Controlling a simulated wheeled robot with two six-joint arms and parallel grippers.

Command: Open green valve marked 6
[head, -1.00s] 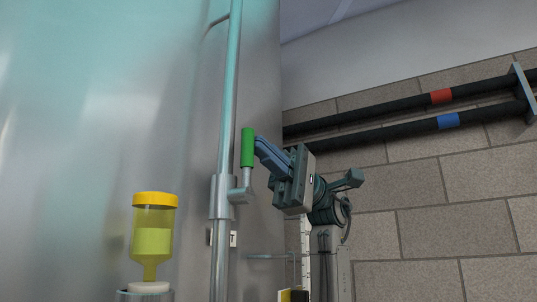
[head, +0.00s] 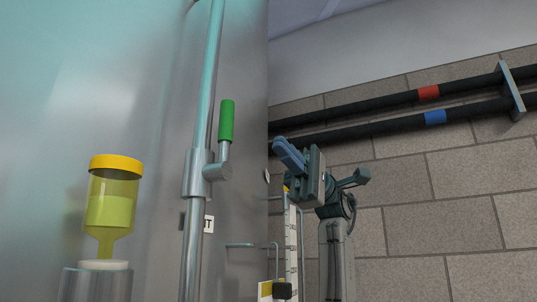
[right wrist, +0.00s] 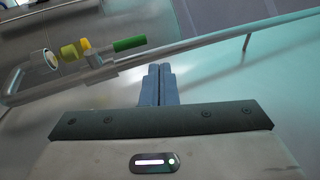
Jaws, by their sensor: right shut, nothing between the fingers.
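The green valve handle (head: 227,121) stands upright, tilted slightly, on a short metal lever beside the valve body (head: 197,174) on a vertical steel pipe (head: 208,75). No number 6 is readable. The handle also shows in the right wrist view (right wrist: 130,43), just beyond and left of the fingertips. My right gripper (head: 277,140) is to the right of the handle, apart from it in the head view, with its blue fingers shut and empty. The fingers also show together in the right wrist view (right wrist: 158,67). My left gripper is not in view.
A yellow-capped container (head: 112,205) with yellow liquid stands left of the pipe. A big steel tank wall (head: 70,90) lies behind. A partly hidden label (head: 209,224) sits below the valve. Dark wall pipes (head: 390,124) and a marked gauge strip (head: 291,250) are to the right.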

